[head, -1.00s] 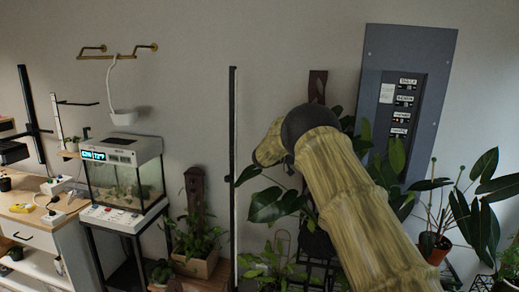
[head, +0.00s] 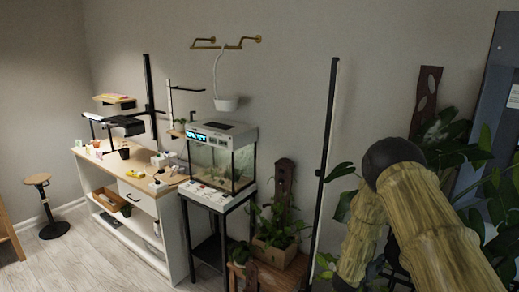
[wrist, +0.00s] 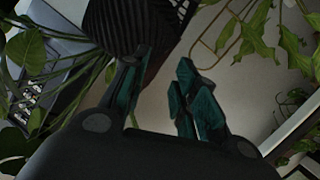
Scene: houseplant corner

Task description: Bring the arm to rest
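My arm (head: 425,215), in a bamboo-like covering with a dark round joint, is bent at the right of the head view, in front of the plants. Its end runs down out of sight, so my gripper does not show there. In the wrist view my gripper (wrist: 160,75) has its two teal-padded fingers apart, with no held thing between them. A dark ribbed object (wrist: 135,22) lies beyond the left finger; I cannot tell whether they touch. Leaves surround the gripper on both sides.
A tank (head: 220,160) stands on a black stand, beside a wooden planter (head: 275,252) and a tall light pole (head: 326,150). A white workbench (head: 150,215) and a stool (head: 38,180) are at left. Leafy plants (head: 445,140) crowd my arm. Floor (head: 80,255) at front left is clear.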

